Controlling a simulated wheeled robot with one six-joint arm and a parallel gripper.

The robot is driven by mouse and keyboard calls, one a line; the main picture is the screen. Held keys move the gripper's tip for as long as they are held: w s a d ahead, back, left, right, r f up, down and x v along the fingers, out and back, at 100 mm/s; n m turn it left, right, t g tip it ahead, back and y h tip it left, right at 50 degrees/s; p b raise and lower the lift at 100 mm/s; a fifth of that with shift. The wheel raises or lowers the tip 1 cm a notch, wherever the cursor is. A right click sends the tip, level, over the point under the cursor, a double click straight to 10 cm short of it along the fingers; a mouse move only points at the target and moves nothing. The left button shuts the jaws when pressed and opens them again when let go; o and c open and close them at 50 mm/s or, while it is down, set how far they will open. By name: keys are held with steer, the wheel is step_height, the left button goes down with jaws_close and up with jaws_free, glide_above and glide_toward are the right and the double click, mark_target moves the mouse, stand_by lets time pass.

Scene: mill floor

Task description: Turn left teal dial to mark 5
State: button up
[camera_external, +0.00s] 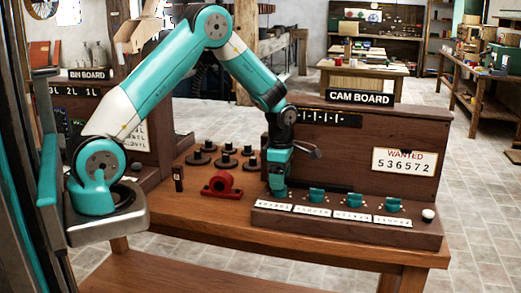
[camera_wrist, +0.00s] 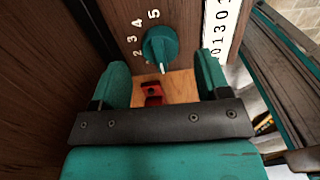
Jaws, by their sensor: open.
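The left teal dial (camera_wrist: 158,44) shows in the wrist view as a round knob on a dark wooden panel. Raised white figures 2, 3, 4 and 5 (camera_wrist: 153,14) run around its left and upper side. Its white pointer (camera_wrist: 163,68) is at the picture's lower side of the knob, away from the 5. My gripper (camera_wrist: 162,64) is open, its two teal fingers on either side of the dial's lower end with gaps; contact is not visible. In the external view my gripper (camera_external: 278,190) points down at the left end of the dial row and hides the left dial.
Other teal dials (camera_external: 316,195) stand to the right along the cam board's base (camera_external: 345,222), above white number strips. A white button (camera_external: 428,215) is at the right end. A red part (camera_external: 222,184) and several black pegs (camera_external: 227,157) stand on the bench to the left.

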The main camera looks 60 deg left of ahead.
steer(key=shift+f, duration=1.65)
steer(key=c, duration=0.9)
steer(key=shift+c, duration=0.2)
